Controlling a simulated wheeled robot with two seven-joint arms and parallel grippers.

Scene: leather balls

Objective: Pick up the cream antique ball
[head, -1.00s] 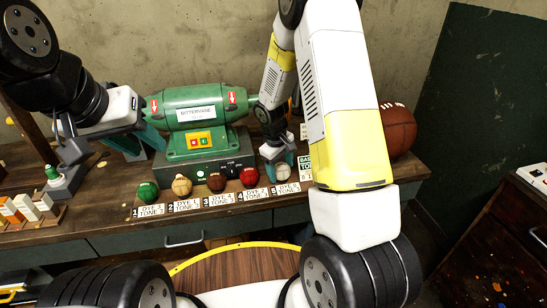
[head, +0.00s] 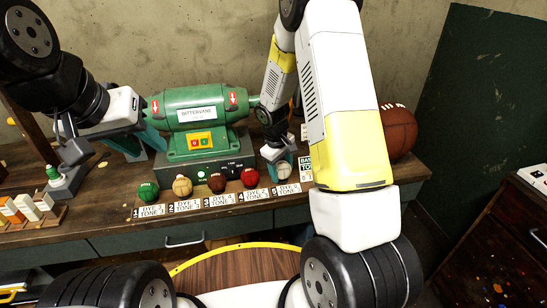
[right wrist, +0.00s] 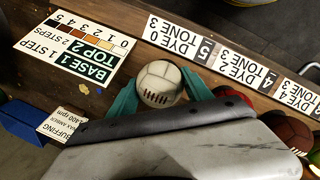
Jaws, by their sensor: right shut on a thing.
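The cream ball (head: 284,170), pale with panel seams and dark lacing, is at the right end of the row of balls, by the label numbered 5. My right gripper (head: 279,160) is shut on it from above. In the right wrist view the ball (right wrist: 159,83) sits between the two teal fingers of the right gripper (right wrist: 160,92). I cannot tell whether it is clear of the bench. My left gripper (head: 108,150) is open and empty over the left part of the bench, beside the green machine.
Green (head: 148,191), tan (head: 182,186), brown (head: 216,182) and red (head: 249,177) balls stand left of the held ball behind their labels. The green buffing machine (head: 200,120) is behind them. A large brown ball (head: 399,132) lies at the right end of the bench.

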